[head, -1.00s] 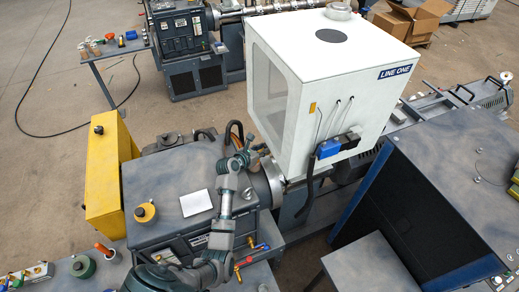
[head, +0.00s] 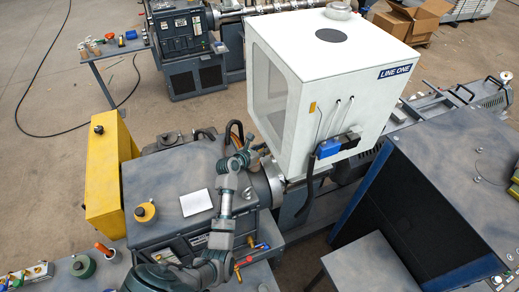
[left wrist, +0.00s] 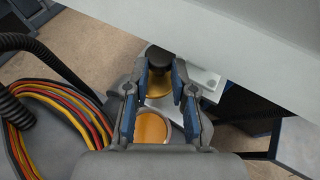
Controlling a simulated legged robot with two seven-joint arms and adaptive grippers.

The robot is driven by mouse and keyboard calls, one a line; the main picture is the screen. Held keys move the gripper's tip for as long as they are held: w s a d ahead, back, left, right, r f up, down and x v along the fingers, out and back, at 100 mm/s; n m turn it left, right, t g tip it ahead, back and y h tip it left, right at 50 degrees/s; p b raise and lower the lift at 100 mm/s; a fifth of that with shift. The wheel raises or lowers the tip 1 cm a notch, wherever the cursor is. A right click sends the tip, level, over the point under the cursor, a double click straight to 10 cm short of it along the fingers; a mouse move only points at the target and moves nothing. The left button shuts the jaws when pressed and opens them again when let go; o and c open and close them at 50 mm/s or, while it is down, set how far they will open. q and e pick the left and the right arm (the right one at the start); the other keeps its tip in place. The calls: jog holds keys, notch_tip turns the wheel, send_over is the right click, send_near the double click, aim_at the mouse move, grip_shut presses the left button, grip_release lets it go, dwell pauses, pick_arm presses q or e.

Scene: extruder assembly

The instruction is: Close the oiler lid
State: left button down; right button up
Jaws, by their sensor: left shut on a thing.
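My left gripper (left wrist: 161,72) is shut on the oiler lid (left wrist: 158,84), a part with a dark round knob and an amber underside between the fingertips. The open oiler cup (left wrist: 150,128), round and filled with amber oil, shows just below the lid in the left wrist view, partly hidden by my fingers. The lid stands off the cup's mouth; its exact tilt is hard to tell. In the head view my left gripper (head: 247,158) is by the machine's barrel end, beside the white cabinet, and hides the oiler there. My right gripper is not in view.
The white LINE ONE cabinet (head: 318,85) stands close to the right of my left gripper. Red, yellow and black cables (left wrist: 62,118) lie to the left in the left wrist view. The grey machine top (head: 160,180) carries a white sheet (head: 196,203).

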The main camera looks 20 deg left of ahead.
pick_arm(q)
jog(key=shift+d, duration=0.5)
jog(key=c, duration=0.8)
grip_release()
jog(key=shift+d, duration=0.1)
jog(key=shift+w+d, duration=0.25)
jog(key=shift+s+a, duration=0.15)
jog(key=shift+a, duration=0.45)
jog(key=v, duration=1.1)
jog(key=shift+s+r, duration=0.1)
jog(key=shift+s, duration=0.25)
jog(key=shift+a, duration=0.2)
